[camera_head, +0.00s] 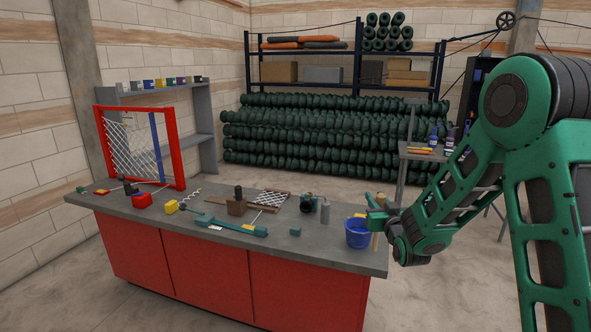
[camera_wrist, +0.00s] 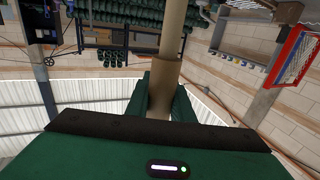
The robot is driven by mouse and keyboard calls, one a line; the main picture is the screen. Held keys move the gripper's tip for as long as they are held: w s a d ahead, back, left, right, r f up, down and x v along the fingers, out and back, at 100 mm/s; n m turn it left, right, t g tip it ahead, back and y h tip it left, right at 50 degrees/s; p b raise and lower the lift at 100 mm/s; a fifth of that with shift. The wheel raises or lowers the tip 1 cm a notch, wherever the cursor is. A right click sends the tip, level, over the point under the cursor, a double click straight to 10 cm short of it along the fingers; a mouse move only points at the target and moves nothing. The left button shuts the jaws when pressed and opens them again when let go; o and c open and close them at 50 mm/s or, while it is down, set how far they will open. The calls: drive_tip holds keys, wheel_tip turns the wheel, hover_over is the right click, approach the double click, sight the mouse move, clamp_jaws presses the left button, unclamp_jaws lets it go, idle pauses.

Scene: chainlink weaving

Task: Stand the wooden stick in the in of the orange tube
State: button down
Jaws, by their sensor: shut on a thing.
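My gripper (camera_head: 377,204) is above the right end of the workbench, beside the blue bucket. In the wrist view the stick (camera_wrist: 173,40) runs up from between the dark green fingers (camera_wrist: 160,98), with a browner section near the grip. A small orange-yellow patch (camera_head: 360,215) shows at the bucket's rim; I cannot tell whether it is the orange tube. The stick's lower end is not clear.
The blue bucket (camera_head: 358,236) stands near the bench's right end. A side table (camera_head: 421,154) stands behind my arm.

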drive_tip(key=s+d+f, duration=0.1)
drive_tip(key=s+f, duration=0.1)
drive_tip(key=f, duration=0.5)
drive_tip(key=s+d+f, duration=0.2)
drive_tip(key=s+f, duration=0.1)
drive_tip(key=f, duration=0.4)
drive_tip(key=s+d+f+h, duration=0.1)
drive_tip(key=s+d+f, duration=0.1)
drive_tip(key=f, duration=0.6)
drive_tip(key=shift+s+m, duration=0.3)
drive_tip(key=shift+s, duration=0.05)
